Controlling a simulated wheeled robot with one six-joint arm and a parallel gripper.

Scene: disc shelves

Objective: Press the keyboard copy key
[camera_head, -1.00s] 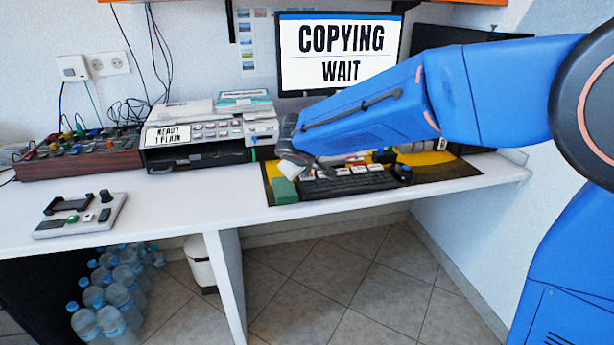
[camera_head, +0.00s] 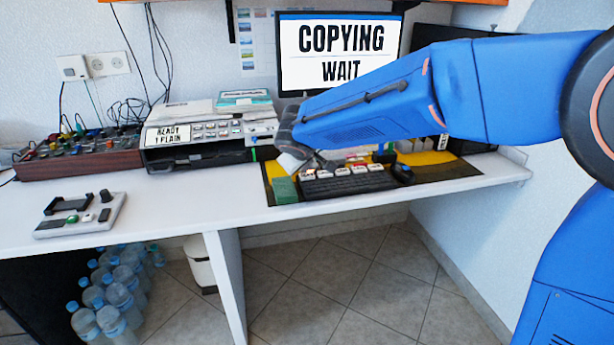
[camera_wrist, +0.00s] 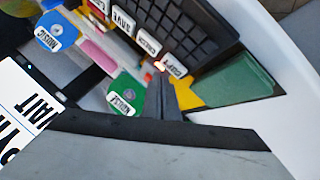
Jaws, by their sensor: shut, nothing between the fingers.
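The black keyboard (camera_head: 345,184) lies on the yellow-and-black mat, with a row of white labelled keys along its back edge. In the wrist view the copy key (camera_wrist: 174,66) is at the keyboard's near corner, beside the check key (camera_wrist: 147,42) and the save key (camera_wrist: 122,20). My gripper (camera_wrist: 160,78) is shut and empty, its tips close to the copy key; I cannot tell whether they touch. The monitor (camera_head: 340,52) reads "COPYING WAIT".
A green block (camera_head: 284,190) lies left of the keyboard. A green disc (camera_wrist: 125,94) and a blue disc (camera_wrist: 58,32) are near my gripper. A disc machine (camera_head: 210,133) reading "READY 1 PLAIN" stands left.

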